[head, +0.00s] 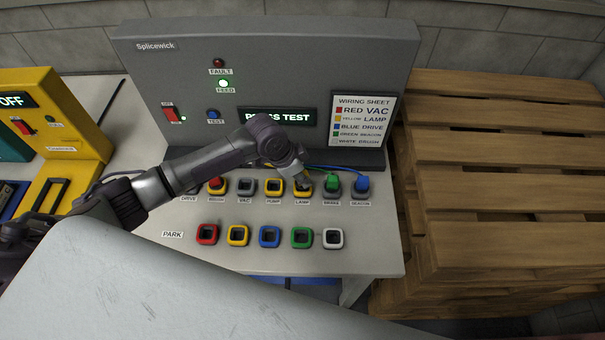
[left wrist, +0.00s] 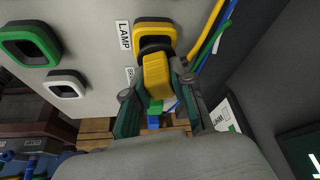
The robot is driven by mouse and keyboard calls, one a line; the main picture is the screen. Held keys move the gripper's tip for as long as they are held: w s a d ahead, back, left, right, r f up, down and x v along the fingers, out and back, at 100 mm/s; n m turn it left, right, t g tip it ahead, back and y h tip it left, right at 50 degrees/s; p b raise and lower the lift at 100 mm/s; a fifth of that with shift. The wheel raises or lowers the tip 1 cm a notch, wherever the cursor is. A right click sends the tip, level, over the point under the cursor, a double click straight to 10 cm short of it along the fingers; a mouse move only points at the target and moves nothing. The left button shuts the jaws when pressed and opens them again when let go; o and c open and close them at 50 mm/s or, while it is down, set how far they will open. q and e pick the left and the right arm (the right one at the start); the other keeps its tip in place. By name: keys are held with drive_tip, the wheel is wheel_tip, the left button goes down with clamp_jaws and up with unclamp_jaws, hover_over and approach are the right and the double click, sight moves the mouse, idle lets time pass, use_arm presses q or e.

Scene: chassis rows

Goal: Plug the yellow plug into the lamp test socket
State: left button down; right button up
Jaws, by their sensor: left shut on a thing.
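The lamp test socket (left wrist: 155,35) has a yellow frame and a LAMP label beside it. The yellow plug (left wrist: 157,75) is at its opening, with a dark collar between plug and frame. I cannot tell how deep the plug sits. My left gripper (left wrist: 160,97) is shut on the yellow plug, a finger on each side. In the head view my left gripper (head: 301,181) comes down over the lamp socket and hides most of it and the plug. My right gripper is not in view.
The grey panel (head: 180,80) has a partly hidden display reading "PRESS TEST", a lit FEED lamp and a wiring sheet (head: 364,120). A red plug (head: 216,184), green plug (head: 332,182) and blue plug (head: 362,183) stand in the row. Several empty park sockets (head: 238,236) lie in front. Pallets (head: 500,170) stand right.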

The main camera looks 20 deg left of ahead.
use_arm(q)
drive_tip(key=shift+f+b, duration=0.4)
drive_tip(key=shift+f, duration=0.4)
drive_tip(key=c, duration=0.9)
unclamp_jaws()
drive_tip(key=v, duration=1.2)
